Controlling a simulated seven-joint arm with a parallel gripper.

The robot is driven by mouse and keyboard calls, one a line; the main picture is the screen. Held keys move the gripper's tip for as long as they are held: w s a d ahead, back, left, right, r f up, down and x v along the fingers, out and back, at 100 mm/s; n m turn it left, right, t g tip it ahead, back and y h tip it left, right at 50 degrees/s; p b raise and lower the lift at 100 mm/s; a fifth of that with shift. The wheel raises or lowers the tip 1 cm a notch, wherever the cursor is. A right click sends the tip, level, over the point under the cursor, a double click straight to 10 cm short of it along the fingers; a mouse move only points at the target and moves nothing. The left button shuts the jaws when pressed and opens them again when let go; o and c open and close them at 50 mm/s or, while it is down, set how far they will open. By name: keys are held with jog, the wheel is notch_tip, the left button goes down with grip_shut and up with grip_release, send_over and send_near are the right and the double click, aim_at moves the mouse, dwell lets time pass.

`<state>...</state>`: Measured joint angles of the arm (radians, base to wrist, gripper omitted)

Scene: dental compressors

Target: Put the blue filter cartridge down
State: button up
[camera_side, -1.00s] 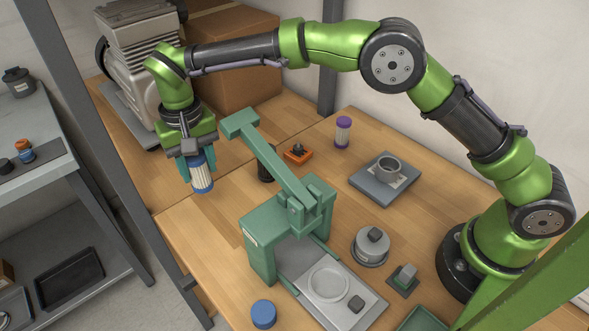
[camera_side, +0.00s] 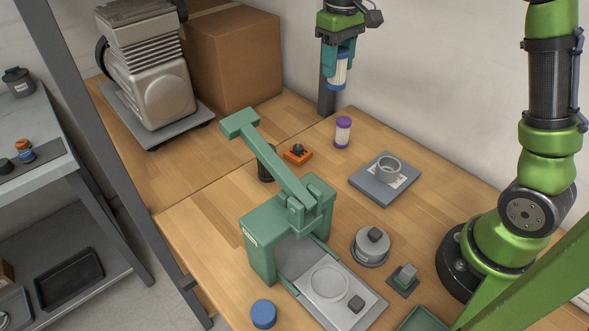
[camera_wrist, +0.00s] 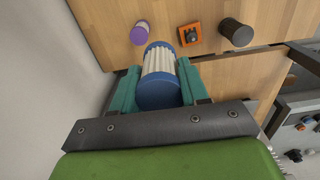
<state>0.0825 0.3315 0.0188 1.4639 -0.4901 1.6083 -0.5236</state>
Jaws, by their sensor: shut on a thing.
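My gripper (camera_side: 338,68) is at the top middle of the side view, high above the back of the wooden table (camera_side: 225,200). Its teal fingers are shut on the blue filter cartridge (camera_side: 339,72), which has a white pleated body and blue end caps. The cartridge hangs upright in the air, clear of the table. In the wrist view the cartridge (camera_wrist: 160,75) sits between the two fingers (camera_wrist: 158,88), with the table beyond it.
A purple-capped cartridge (camera_side: 342,132) stands on the table below. An orange block (camera_side: 298,153), a grey plate with a ring (camera_side: 385,180) and a green press (camera_side: 290,210) are nearby. A cardboard box (camera_side: 235,60) and a compressor (camera_side: 155,80) stand at back left. Bare table lies left of the press.

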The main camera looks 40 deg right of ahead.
jog(key=s+a+f+m, duration=0.1)
jog(key=s+a+f, duration=0.1)
jog(key=s+a, duration=0.65)
jog(key=s+a+f, duration=0.3)
jog(key=s+a, duration=0.2)
jog(key=s, duration=0.6)
jog(key=s+a+f+m, duration=0.1)
jog(key=s+a+f, duration=0.1)
jog(key=s+a, duration=0.65)
jog(key=w+a+f+n, duration=0.2)
jog(key=a+f, duration=0.1)
jog(key=a, duration=0.2)
jog(key=shift+w+f, duration=0.15)
jog(key=shift+f, duration=1.7)
jog(key=shift+w+f, duration=0.15)
jog(key=shift+f, duration=1.65)
jog(key=shift+f, duration=0.1)
